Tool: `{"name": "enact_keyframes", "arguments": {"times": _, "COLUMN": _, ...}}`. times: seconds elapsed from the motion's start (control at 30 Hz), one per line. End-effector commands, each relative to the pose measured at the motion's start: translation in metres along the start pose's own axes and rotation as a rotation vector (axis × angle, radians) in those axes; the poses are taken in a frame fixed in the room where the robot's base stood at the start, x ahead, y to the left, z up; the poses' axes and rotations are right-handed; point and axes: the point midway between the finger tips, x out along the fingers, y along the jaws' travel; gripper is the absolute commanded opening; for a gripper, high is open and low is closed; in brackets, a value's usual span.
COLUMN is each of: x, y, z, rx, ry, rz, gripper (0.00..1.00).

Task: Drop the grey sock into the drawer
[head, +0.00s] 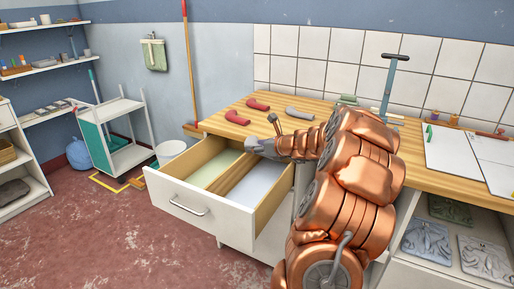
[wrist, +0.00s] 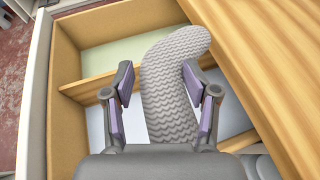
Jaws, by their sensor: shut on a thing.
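The grey sock (wrist: 172,85) has a ribbed zigzag pattern and lies between the two fingers of my gripper (wrist: 158,85) in the wrist view. My gripper is shut on it and holds it over the open drawer. In the head view my gripper (head: 272,146) is at the drawer's back right, by the worktop edge. The drawer (head: 199,207) is pulled out and has a divider (wrist: 88,86) between a pale green compartment (wrist: 115,52) and a pale blue-white compartment (head: 259,184). The sock hides part of the divider; its upper end bends right, near the worktop edge.
The wooden worktop (head: 222,131) holds two red curved items (head: 237,117) and a grey curved item (head: 304,115). A white bucket (head: 171,151) and a trolley (head: 125,150) stand left of the drawer. Floor in front of the drawer is clear.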

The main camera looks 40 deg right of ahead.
Motion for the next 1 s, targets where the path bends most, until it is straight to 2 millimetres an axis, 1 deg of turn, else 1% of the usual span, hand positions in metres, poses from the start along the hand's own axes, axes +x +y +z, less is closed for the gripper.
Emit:
{"name": "enact_keyframes", "arguments": {"times": 0.03, "x": 0.0023, "y": -0.0001, "z": -0.0059, "rx": -0.001, "ry": 0.001, "rz": 0.0, "gripper": 0.35}}
{"name": "enact_keyframes", "arguments": {"times": 0.1, "x": 0.0029, "y": -0.0001, "z": -0.0073, "rx": -0.001, "ry": 0.001, "rz": 0.0, "gripper": 0.35}}
{"name": "enact_keyframes", "arguments": {"times": 0.4, "x": 0.0026, "y": 0.0001, "z": -0.0063, "rx": 0.0, "ry": 0.0, "rz": 0.0, "gripper": 0.35}}
{"name": "enact_keyframes", "arguments": {"times": 0.43, "x": 0.0026, "y": 0.0001, "z": -0.0063, "rx": 0.0, "ry": 0.0, "rz": 0.0, "gripper": 0.59}}
{"name": "enact_keyframes", "arguments": {"times": 0.7, "x": 0.0027, "y": 0.0002, "z": -0.0063, "rx": 0.0, "ry": 0.0, "rz": 0.001, "gripper": 0.87}}
{"name": "enact_keyframes", "arguments": {"times": 1.0, "x": 0.0024, "y": 0.0002, "z": -0.0063, "rx": 0.0, "ry": -0.001, "rz": 0.001, "gripper": 0.88}}
